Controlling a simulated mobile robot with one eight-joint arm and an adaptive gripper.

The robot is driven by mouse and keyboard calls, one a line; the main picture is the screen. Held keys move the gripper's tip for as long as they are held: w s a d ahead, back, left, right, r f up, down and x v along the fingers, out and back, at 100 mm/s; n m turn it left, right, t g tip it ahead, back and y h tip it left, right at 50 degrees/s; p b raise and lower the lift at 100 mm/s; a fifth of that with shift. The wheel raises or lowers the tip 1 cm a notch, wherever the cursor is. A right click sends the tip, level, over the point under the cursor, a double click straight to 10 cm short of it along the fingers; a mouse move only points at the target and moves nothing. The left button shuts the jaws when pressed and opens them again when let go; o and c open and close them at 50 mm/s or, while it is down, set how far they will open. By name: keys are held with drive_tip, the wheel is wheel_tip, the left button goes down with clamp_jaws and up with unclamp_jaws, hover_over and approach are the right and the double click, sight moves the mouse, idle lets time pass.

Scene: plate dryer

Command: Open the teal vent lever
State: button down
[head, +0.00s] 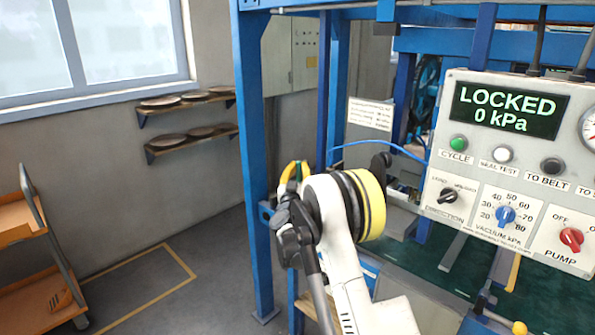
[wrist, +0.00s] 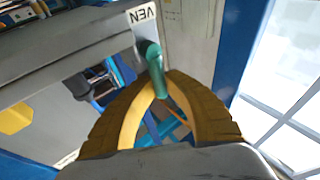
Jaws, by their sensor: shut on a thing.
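The teal vent lever (wrist: 152,62) shows in the wrist view, a short rounded handle hanging below a white label whose visible letters read "VEN". My gripper (wrist: 160,90) has its two yellow fingers closed around the lever's lower end. In the head view my gripper (head: 294,172) is mostly behind my own arm, near the blue frame post; only yellow finger parts show, and the lever cannot be made out clearly there.
A control panel (head: 470,180) at the right reads "LOCKED 0 kPa" and carries several knobs and buttons. A blue frame post (head: 255,150) stands close to my gripper. Wall shelves (head: 190,105) hold round plates. An orange-shelved cart (head: 30,250) stands at the left. The floor between is clear.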

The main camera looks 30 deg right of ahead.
idle(0.3)
drive_tip(key=c, duration=1.4)
unclamp_jaws()
drive_tip(key=shift+s, duration=0.1)
drive_tip(key=v, duration=1.2)
